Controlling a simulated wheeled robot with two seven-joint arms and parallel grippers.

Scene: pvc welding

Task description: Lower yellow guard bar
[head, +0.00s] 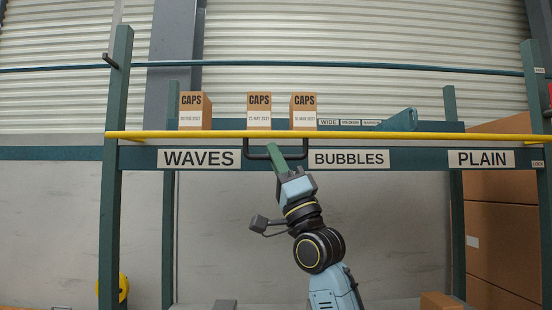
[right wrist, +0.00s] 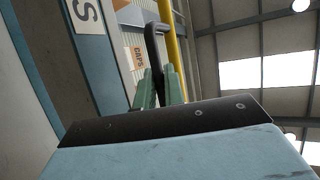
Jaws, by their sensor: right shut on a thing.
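The yellow guard bar (head: 400,134) runs level across the rack, just above the beam with the WAVES, BUBBLES and PLAIN labels. A black U-shaped handle (head: 249,150) hangs below the bar between the WAVES and BUBBLES labels. My right gripper (head: 276,152) is raised to the handle and shut on it. In the right wrist view, the green fingers (right wrist: 160,88) are at the black handle (right wrist: 152,45), with the yellow bar (right wrist: 172,50) beside it. My left gripper is not in view.
Several brown CAPS boxes (head: 195,111) stand on the shelf behind the bar. A teal tool-like object (head: 403,120) lies farther right on the shelf. Green uprights (head: 112,200) flank the rack, and a thin teal rail (head: 350,65) crosses above. Large brown cartons (head: 500,235) stand at the right.

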